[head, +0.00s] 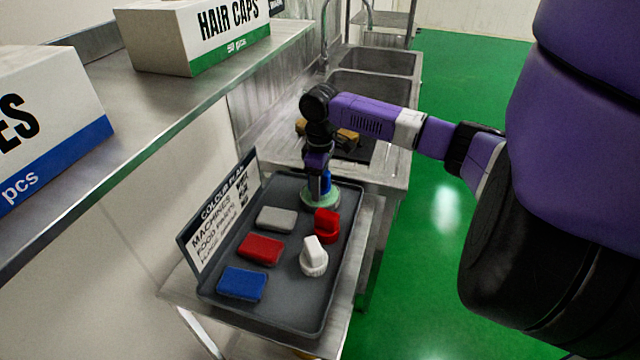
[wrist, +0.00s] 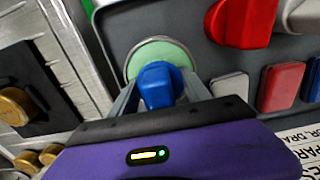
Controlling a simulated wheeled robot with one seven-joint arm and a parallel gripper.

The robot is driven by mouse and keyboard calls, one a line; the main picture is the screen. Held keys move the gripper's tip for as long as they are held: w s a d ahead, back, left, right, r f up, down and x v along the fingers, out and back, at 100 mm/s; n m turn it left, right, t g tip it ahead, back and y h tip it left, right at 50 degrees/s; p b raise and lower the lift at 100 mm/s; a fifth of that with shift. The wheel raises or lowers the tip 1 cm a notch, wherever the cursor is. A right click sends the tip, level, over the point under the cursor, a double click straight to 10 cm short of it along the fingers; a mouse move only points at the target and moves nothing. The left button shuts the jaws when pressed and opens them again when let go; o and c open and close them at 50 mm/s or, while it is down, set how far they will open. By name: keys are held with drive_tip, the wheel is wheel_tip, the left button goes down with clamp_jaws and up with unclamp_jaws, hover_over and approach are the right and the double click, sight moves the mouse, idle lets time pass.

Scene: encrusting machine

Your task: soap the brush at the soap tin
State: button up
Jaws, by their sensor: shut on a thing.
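The blue brush (wrist: 158,85) is held by its handle between the two fingers of my gripper (head: 319,190). A bit of its blue also shows in the head view (head: 327,182). The soap tin (head: 320,203) is a round tin of pale green soap at the far end of the grey tray. It also shows in the wrist view as a green disc with a metal rim (wrist: 139,55). The brush is directly over the soap, upright or nearly so. The bristles are hidden, so I cannot tell whether they touch it.
On the tray (head: 313,310) stand a red brush (head: 326,226) and a white brush (head: 313,258), near grey (head: 277,218), red (head: 260,250) and blue (head: 242,284) pads. A colour plan sign (head: 222,218) lines the left. Sinks (head: 375,72) lie beyond; a shelf overhangs the left.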

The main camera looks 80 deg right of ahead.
drive_tip(key=shift+a, duration=0.1)
idle(0.3)
wheel_tip(320, 180, up, 7)
drive_tip(key=p, duration=0.6)
drive_tip(key=shift+p, duration=0.3)
drive_tip(key=shift+s, duration=0.1)
idle(0.6)
